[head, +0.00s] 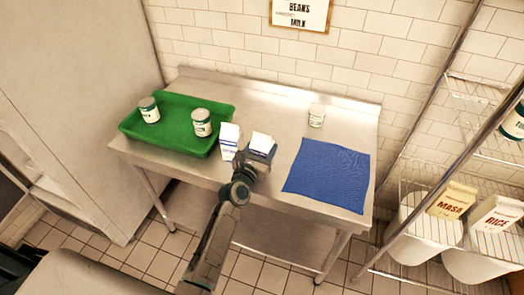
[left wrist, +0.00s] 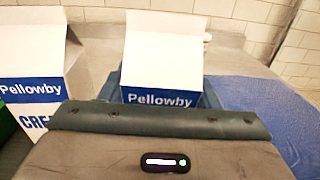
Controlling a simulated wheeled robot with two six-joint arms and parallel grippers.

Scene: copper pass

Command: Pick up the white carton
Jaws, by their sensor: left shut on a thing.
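Two white cartons with blue bands stand near the middle of the steel table. The right white carton (head: 262,141) is at my left gripper (head: 257,154); in the left wrist view this carton (left wrist: 162,62) shows "Pellowby" on its band. My left gripper is shut on it, and the gripper body hides its lower part. The left white carton (head: 230,133) stands close beside it, apart from the gripper; it also shows in the left wrist view (left wrist: 35,60) with "Pellowby" and part of a word starting "CRE". My right gripper is not in view.
A green tray (head: 172,146) with two cans (head: 149,110) (head: 201,122) is on the left. A blue mat (head: 325,180) lies clear on the right, with a can (head: 316,116) behind it. A wire rack (head: 470,195) stands at far right.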

